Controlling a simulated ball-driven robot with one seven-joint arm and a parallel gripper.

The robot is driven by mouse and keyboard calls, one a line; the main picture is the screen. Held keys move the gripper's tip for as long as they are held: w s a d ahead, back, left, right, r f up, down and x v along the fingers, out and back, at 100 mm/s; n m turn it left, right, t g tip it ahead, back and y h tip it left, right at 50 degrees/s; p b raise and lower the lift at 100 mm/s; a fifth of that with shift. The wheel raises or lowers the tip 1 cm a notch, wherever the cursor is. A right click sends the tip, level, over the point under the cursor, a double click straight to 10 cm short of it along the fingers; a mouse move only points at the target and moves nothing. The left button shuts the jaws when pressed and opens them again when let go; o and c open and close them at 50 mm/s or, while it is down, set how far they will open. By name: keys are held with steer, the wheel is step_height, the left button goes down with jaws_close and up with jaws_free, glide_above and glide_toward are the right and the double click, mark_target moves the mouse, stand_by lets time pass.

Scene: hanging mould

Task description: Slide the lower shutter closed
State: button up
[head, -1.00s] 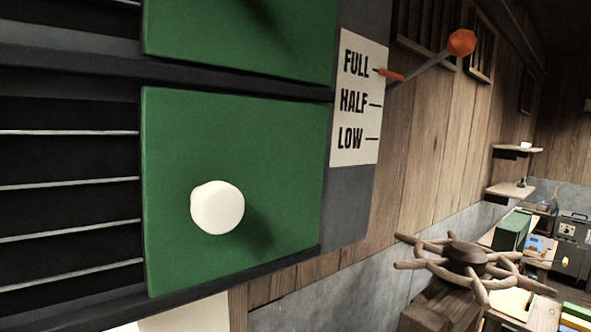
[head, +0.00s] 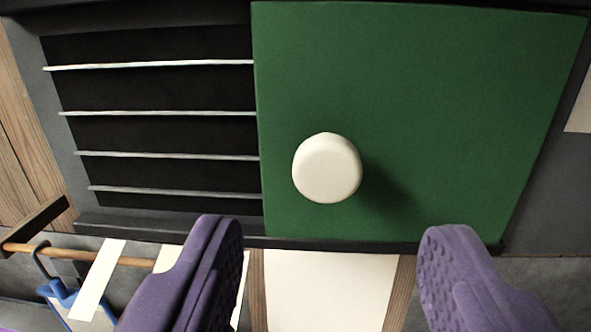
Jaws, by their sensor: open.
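The lower shutter (head: 430,110) is a flat green panel with a round white knob (head: 327,168) near its lower left. It sits at the right of its frame. To its left is the uncovered opening (head: 150,125), dark with several pale horizontal slats. My gripper (head: 330,245) shows at the bottom with two purple, ridged fingers spread wide, one on each side of the knob and lower in the picture. It is open and empty. Whether the fingertips are at the knob's depth I cannot tell.
A dark bottom rail (head: 370,243) runs under the shutter, close to the fingertips. Below it hangs a pale sheet (head: 325,290). At lower left are a wooden rod (head: 85,257) and a blue hook-hung item (head: 62,292). The pale label's edge (head: 580,110) shows at right.

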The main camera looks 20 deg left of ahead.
mark_target(328, 172)
steer(key=x, duration=0.6)
steer(key=shift+p, duration=0.3)
steer(key=shift+s, duration=0.1)
steer(key=shift+c, duration=0.3)
jaws_close()
